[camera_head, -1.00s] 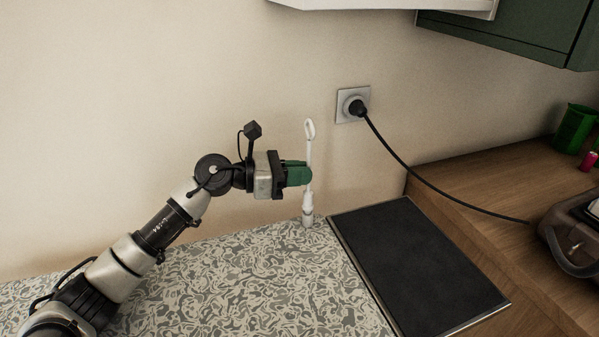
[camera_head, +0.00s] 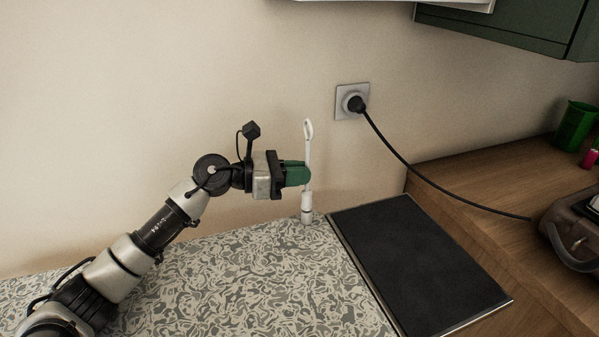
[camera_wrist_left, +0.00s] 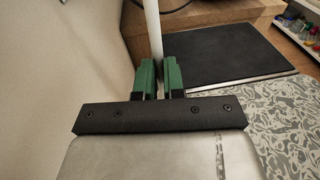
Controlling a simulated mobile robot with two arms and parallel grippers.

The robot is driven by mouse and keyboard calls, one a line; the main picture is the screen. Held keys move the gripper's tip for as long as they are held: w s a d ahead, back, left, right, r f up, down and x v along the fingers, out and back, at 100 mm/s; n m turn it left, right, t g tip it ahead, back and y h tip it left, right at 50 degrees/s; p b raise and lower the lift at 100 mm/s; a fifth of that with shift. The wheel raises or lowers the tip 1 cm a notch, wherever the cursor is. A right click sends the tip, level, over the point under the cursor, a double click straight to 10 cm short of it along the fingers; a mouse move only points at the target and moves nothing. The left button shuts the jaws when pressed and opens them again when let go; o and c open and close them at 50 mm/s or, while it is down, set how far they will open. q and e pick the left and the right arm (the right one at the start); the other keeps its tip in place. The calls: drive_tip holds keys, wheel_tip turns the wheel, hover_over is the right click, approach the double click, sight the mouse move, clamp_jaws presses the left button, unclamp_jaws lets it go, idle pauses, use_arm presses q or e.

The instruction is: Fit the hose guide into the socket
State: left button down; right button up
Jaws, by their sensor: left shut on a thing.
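The socket (camera_head: 307,208), a short white upright cylinder, stands on the patterned counter directly below the gripper. The rod's lower end meets the socket's top in the head view; I cannot tell how deep it sits inside. My right gripper is not in view.
A dark flat panel (camera_head: 418,262) is set beside the patterned counter (camera_head: 240,275). A wall outlet (camera_head: 351,101) holds a plug with a black cable (camera_head: 412,176) running right to a dark appliance (camera_head: 575,232). Cabinets (camera_head: 510,32) hang above. The patterned counter is otherwise clear.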

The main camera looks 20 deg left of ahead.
use_arm(q)
drive_tip(key=shift+s+d+f, duration=0.1)
drive_tip(key=shift+d+f, duration=0.15)
drive_tip(key=shift+f, duration=0.2)
drive_tip(key=r+p, duration=0.2)
drive_tip(key=r, duration=0.1)
drive_tip(key=shift+a+r, duration=0.2)
drive_tip(key=shift+b, duration=0.4)
idle(1.6)
drive_tip(key=shift+f, duration=0.15)
idle(0.3)
